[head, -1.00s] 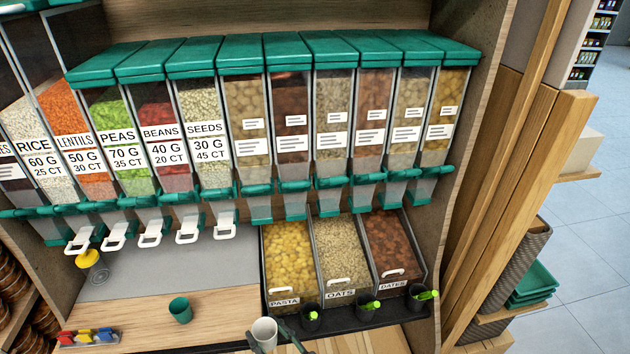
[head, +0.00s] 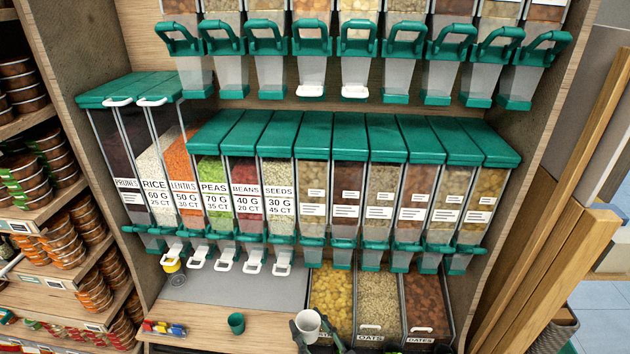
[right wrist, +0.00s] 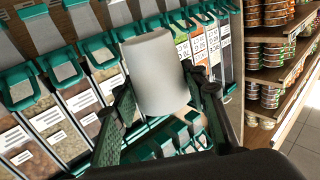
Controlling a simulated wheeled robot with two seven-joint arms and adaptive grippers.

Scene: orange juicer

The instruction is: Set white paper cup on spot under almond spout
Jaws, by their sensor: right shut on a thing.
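The white paper cup (head: 308,323) is at the bottom of the head view, in front of the pasta bin's left side. My right gripper (head: 313,333) is shut around it. In the right wrist view the cup (right wrist: 157,75) sits between the two dark fingers, its side plain and pale. No label reading almond is legible, so I cannot tell which spout (head: 355,75) is the almond one. The upper row of spouts has teal handles, and two of these spouts show white lips. My left gripper is not in view.
A teal cup (head: 236,323) stands on the wooden counter, left of the white cup. The pasta, oats (head: 378,300) and dates bins stand to the right. A lower row of dispensers (head: 276,175) hangs above the counter. A grey mat (head: 235,288) lies clear below the white spouts.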

